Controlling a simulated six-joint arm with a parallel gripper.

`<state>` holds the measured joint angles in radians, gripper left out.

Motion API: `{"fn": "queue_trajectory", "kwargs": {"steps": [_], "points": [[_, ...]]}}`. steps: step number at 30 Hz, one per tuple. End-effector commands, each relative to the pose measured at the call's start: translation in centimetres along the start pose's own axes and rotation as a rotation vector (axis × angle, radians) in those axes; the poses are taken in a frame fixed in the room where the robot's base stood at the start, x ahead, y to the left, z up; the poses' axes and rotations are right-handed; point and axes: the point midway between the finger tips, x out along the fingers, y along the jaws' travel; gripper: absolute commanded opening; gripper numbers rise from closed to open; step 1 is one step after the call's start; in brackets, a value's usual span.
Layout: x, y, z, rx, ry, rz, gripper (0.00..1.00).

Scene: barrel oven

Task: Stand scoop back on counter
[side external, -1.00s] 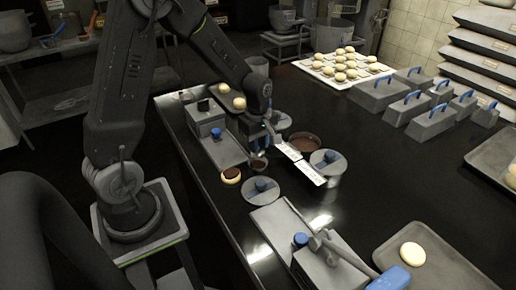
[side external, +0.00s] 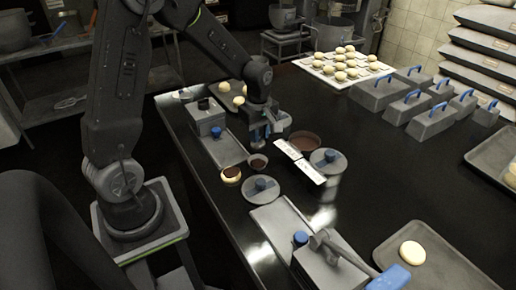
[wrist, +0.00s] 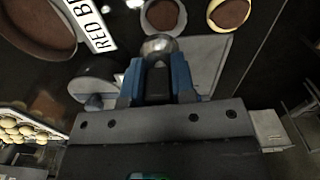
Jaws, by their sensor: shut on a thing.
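My gripper (side external: 260,137) is low over the near-left part of the dark counter, behind a small bowl of brown filling (side external: 258,162). In the wrist view its two blue fingers (wrist: 158,82) are shut on the scoop (wrist: 158,46). The scoop's rounded metal head shows just past the fingertips, and its handle is mostly hidden between them. In the side view I cannot make out the scoop clearly. Whether it touches the counter cannot be told. The small bowl (wrist: 162,15) is just beyond the scoop head in the wrist view.
A bun topped with brown filling (side external: 231,174) sits beside the small bowl. A larger brown-filled bowl (side external: 304,142), white labels (side external: 300,161) and round grey lids (side external: 261,189) stand close by. A grey tray with blue-knobbed box (side external: 222,148) lies left. Open counter extends right.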

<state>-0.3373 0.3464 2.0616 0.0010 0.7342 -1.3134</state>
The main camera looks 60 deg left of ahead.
Motion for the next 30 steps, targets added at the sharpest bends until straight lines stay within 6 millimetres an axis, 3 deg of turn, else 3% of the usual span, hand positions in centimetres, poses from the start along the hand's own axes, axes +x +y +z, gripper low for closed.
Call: {"fn": "queue_trajectory", "kwargs": {"steps": [5, 9, 16, 21, 30], "points": [[0.1, 3.1, -4.7, -0.009, 0.001, 0.002, 0.03], [0.2, 5.4, -9.6, -0.009, 0.001, 0.002, 0.03], [0.5, 7.1, -15.8, -0.006, 0.000, 0.001, 0.03], [0.8, 7.4, -17.6, -0.003, 0.000, 0.001, 0.03], [3.1, 7.4, -17.7, -0.001, -0.001, -0.001, 0.03]]}}
